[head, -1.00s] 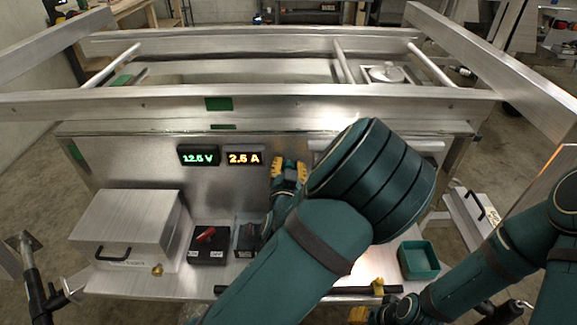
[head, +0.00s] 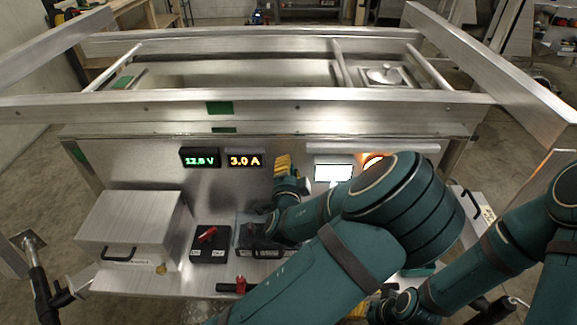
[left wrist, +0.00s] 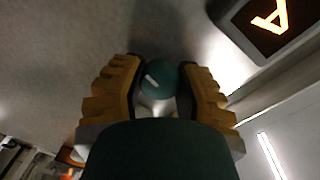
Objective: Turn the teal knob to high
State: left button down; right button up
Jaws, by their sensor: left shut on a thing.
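The teal knob (left wrist: 160,80) shows in the left wrist view, on the upright metal panel, with a white mark on its face towards the upper left. My left gripper (left wrist: 162,84) has its yellow fingers on both sides of the knob and is shut on it. In the head view my left gripper (head: 284,166) is against the panel, right of the displays, and hides the knob. My right gripper (head: 358,311) is low, partly covered by my arms; its fingers are unclear.
A green display (head: 200,158) reads 12.8 V and an orange display (head: 244,160) reads 3.0 A. A red-handled switch box (head: 209,256) and a metal lidded box (head: 128,226) stand on the shelf. A white screen (head: 333,172) and orange light (head: 373,162) are lit.

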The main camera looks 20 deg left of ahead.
aim_at(289, 138)
pick_arm(q)
jog(key=m+p, duration=0.1)
jog(key=m, duration=0.3)
jog(key=shift+y, duration=0.3)
jog(key=shift+m, duration=1.6)
jog(key=shift+y, duration=0.3)
jog(key=c, duration=0.6)
grip_release()
jog(key=shift+o, duration=0.3)
notch_tip(289, 138, up, 9)
jog(key=shift+d+f, duration=0.1)
jog(key=shift+r, duration=0.45)
jog(key=shift+c, duration=0.3)
jog(key=shift+r, duration=0.2)
